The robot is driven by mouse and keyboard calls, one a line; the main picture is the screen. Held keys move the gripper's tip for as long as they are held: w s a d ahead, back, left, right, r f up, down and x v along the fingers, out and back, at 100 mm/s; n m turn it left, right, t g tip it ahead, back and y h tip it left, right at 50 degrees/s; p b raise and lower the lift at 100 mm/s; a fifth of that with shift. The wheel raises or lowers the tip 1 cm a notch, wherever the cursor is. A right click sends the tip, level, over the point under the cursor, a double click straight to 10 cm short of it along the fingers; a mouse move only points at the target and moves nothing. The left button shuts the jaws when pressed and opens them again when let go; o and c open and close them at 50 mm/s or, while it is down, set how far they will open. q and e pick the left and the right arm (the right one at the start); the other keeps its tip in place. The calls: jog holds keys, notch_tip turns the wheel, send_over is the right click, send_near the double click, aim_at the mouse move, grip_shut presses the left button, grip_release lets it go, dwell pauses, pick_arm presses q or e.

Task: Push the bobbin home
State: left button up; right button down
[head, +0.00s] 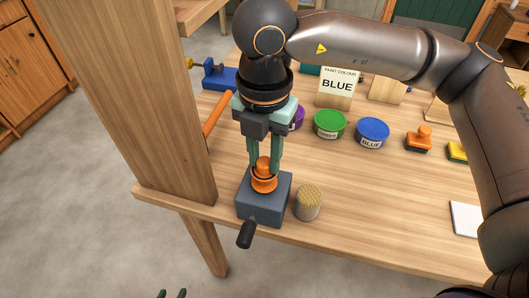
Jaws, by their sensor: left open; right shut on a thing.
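The orange bobbin (264,182) is upright at the top of a grey box-shaped winder (263,207). The winder has a black crank handle (246,233) on its front, near the table's front edge. My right gripper (265,165) points down with its green fingers shut on the bobbin from both sides. The bobbin's foot looks at or close to the box's top; I cannot tell whether it is fully seated. My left gripper (171,294) shows only its fingertips at the bottom edge, open, empty and away from the winder.
A tan bristly cylinder (308,202) stands just right of the winder. A thick wooden post (130,90) rises close on the left. Green (329,124) and blue (373,133) paint tubs and an orange stamp (419,140) stand behind. The table's front right is mostly clear.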

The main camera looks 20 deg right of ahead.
pick_arm(q)
jog(key=shift+f+b, duration=0.35)
jog(key=shift+f, duration=0.2)
pick_arm(e)
jog(key=shift+f, duration=0.45)
jog(key=c, duration=0.5)
grip_release()
pick_arm(q)
jog(key=shift+w+r, duration=0.1)
pick_arm(e)
jog(key=shift+r, duration=0.25)
pick_arm(q)
jog(key=r, duration=0.1)
jog(key=d+r+p, duration=0.1)
jog(key=d+r, duration=0.1)
jog(key=shift+w+r, duration=0.15)
jog(key=shift+w, duration=0.15)
pick_arm(e)
notch_tip(320, 180, up, 12)
jog(key=shift+r, duration=0.1)
